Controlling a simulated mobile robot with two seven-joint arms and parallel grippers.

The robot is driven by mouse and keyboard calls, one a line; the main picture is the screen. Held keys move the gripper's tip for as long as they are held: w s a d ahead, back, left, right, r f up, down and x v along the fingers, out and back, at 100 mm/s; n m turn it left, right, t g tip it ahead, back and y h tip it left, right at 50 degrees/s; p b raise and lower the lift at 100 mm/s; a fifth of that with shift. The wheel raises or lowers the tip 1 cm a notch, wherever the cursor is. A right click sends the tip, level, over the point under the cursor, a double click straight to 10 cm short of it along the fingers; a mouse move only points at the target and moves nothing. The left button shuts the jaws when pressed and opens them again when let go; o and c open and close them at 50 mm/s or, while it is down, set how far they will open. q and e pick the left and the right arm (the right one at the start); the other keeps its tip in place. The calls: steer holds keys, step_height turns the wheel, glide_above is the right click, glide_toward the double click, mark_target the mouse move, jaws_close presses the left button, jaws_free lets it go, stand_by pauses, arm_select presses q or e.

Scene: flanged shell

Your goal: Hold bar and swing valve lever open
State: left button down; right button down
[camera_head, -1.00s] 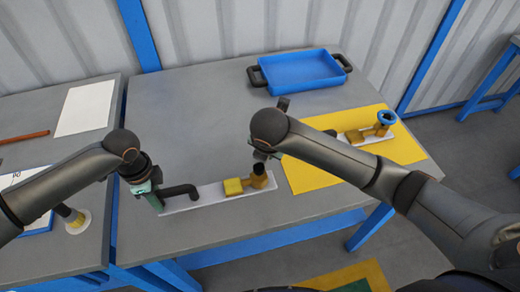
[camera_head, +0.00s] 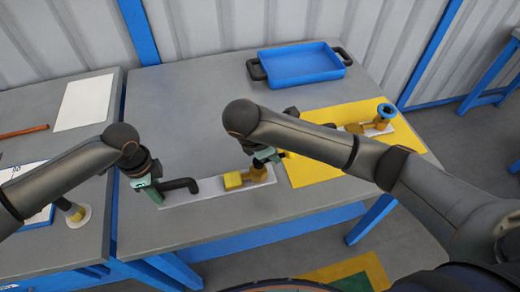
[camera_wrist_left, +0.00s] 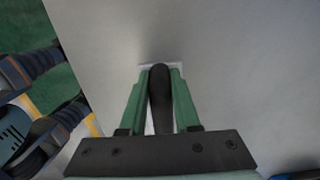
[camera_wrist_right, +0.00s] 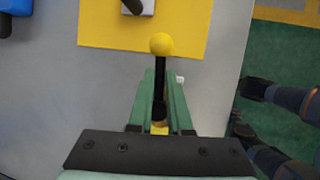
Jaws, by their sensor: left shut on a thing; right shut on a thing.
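A white plate (camera_head: 212,190) near the table's front edge carries a dark bent bar (camera_head: 182,186) at its left end and a yellow valve (camera_head: 235,180) at its right end. My left gripper (camera_head: 152,190) is shut on the bar; in the left wrist view the bar (camera_wrist_left: 160,95) stands between its green fingers (camera_wrist_left: 160,76). My right gripper (camera_head: 266,157) is at the valve, partly behind my right arm. In the right wrist view its fingers (camera_wrist_right: 159,78) are shut on the black valve lever (camera_wrist_right: 159,88), whose yellow ball knob (camera_wrist_right: 161,44) sticks out beyond them.
A yellow mat (camera_head: 310,173) lies to the right, with a second valve with a blue wheel (camera_head: 387,111). A blue tray (camera_head: 300,66) stands at the back. A side table at left holds white paper (camera_head: 88,105) and a red rod (camera_head: 22,133). The middle of the table is clear.

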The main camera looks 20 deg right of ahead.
steer(key=shift+s+m, duration=0.1)
steer(key=shift+m, duration=0.3)
steer(key=c, duration=0.8)
jaws_free()
steer(key=shift+c, duration=0.2)
steer(key=v, duration=1.2)
steer(key=shift+a, duration=0.1)
